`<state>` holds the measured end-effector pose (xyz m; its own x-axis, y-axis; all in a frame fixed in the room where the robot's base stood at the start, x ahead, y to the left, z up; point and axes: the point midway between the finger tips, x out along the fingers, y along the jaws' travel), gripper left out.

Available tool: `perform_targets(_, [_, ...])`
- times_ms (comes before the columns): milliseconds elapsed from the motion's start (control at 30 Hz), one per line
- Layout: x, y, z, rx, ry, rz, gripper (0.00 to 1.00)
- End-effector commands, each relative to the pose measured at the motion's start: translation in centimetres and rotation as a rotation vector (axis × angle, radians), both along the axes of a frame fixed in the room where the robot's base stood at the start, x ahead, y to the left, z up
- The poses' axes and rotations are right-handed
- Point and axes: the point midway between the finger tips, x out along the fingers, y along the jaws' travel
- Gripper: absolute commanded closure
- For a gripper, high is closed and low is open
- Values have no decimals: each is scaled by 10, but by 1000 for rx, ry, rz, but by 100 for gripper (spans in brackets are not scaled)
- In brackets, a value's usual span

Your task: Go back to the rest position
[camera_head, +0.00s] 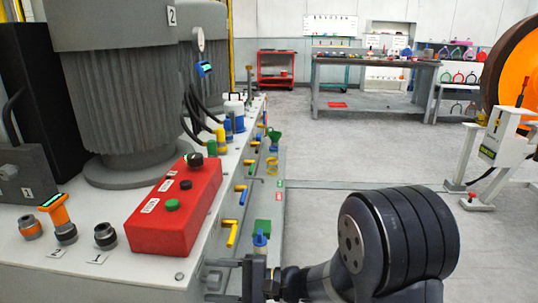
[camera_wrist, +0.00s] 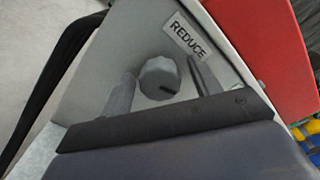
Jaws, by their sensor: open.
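My gripper (camera_head: 212,280) shows at the bottom of the head view, in front of the right-hand side of the white machine bench (camera_head: 120,275). Its two fingers are apart and point left towards the bench. In the wrist view my gripper (camera_wrist: 160,69) has one finger on each side of a round grey knob (camera_wrist: 158,79). A label reading REDUCE (camera_wrist: 188,40) is beside the knob. Nothing is seen held, and I cannot tell whether the fingers touch the knob. The knob is not visible in the head view.
A red control box (camera_head: 175,212) with buttons sits on the bench. Yellow and blue valve handles (camera_head: 232,233) stick out along its side. A workbench (camera_head: 365,85) stands at the back, a white stand (camera_head: 495,150) at right. Grey floor (camera_head: 340,155) between them is open.

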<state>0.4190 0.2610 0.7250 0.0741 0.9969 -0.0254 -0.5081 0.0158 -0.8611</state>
Motion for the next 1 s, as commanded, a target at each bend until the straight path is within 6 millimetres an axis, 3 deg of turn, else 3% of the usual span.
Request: perform_targets(1000, [-1,0,0,-76,-960,1,41])
